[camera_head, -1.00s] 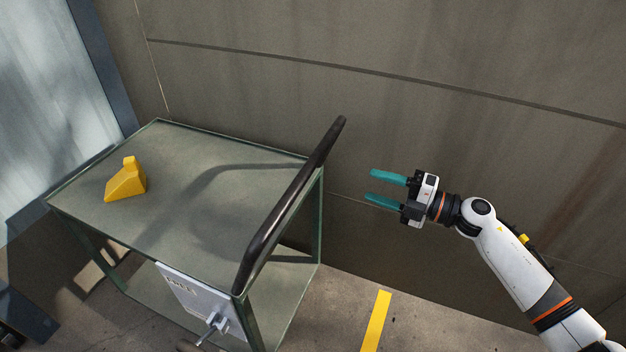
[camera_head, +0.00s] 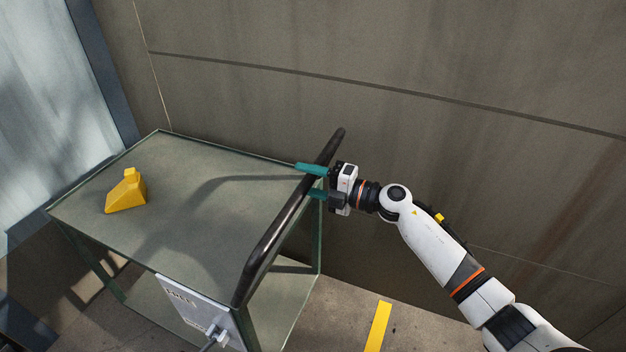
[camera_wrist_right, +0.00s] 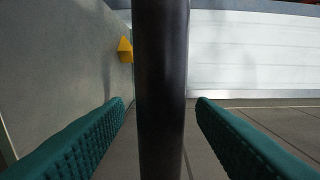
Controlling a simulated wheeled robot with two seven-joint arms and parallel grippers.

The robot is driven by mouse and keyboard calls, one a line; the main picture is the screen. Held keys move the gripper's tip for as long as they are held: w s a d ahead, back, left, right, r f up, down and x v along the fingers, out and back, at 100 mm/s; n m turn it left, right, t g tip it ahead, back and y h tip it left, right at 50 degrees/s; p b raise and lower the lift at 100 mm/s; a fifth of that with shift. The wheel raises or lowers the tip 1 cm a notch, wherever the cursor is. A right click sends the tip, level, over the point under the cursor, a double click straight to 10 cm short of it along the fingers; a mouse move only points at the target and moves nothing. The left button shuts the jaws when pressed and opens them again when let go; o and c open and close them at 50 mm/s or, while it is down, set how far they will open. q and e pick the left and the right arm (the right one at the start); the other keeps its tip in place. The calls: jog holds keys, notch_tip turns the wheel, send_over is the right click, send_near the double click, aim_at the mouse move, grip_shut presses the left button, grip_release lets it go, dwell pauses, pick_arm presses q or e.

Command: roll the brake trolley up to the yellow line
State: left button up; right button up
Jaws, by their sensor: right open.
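The brake trolley is a green-framed cart with a grey top (camera_head: 190,225) and a lower shelf. Its dark push handle (camera_head: 270,240) runs along the right end. My right gripper (camera_head: 310,180) is open at the far part of the handle, with its teal fingers on either side of the bar. In the right wrist view the handle (camera_wrist_right: 160,90) stands upright between the two open fingers (camera_wrist_right: 160,135), with gaps on both sides. The yellow line (camera_head: 378,326) is on the floor to the right of the trolley. My left gripper is not in view.
A yellow wedge-shaped block (camera_head: 127,192) sits on the trolley top. A white sign plate (camera_head: 195,312) with lettering and a metal lever (camera_head: 214,334) is on the near side. A grey-brown wall (camera_head: 420,60) stands close behind. Bare floor lies around the yellow line.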

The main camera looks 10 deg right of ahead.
grip_shut()
dwell(0.3)
dwell(1.2)
